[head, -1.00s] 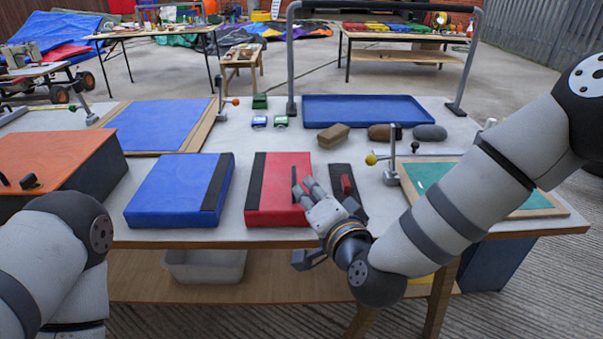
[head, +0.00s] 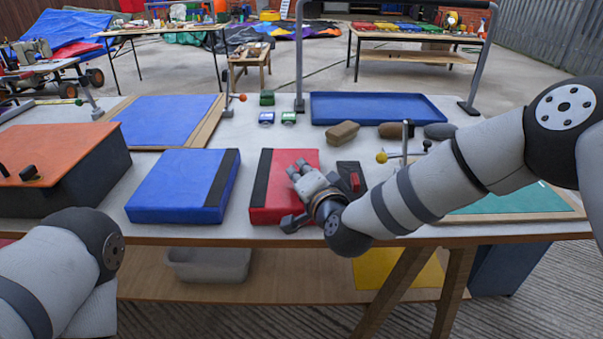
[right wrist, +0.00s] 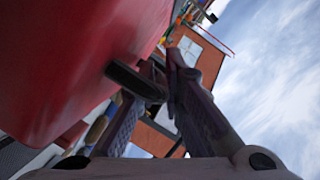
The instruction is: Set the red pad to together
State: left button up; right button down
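The red pad (head: 297,156) lies on the white table, a black strip along its left edge. The blue pad (head: 174,186) lies to its left, with a black strip along its right edge. A narrow gap separates them. My right gripper (head: 297,168) is at the red pad's right part and hides some of it. In the right wrist view the red pad (right wrist: 75,60) fills the left, close beside the fingers (right wrist: 163,78). The fingertips are together, with nothing seen between them. Contact with the pad cannot be told. My left arm is at lower left; its gripper is out of view.
A black block with a red part (head: 353,178) stands right of the red pad. An orange-topped box (head: 60,150) is at the left. A blue tray (head: 375,108), several stones (head: 342,132) and small coloured blocks (head: 267,98) are behind. A green board (head: 510,200) lies at the right.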

aim_at(274, 186)
jog(key=a, duration=0.5)
jog(key=shift+a, duration=0.3)
jog(key=c, duration=2)
grip_release()
jog(key=shift+a, duration=0.15)
jog(key=v, duration=1.2)
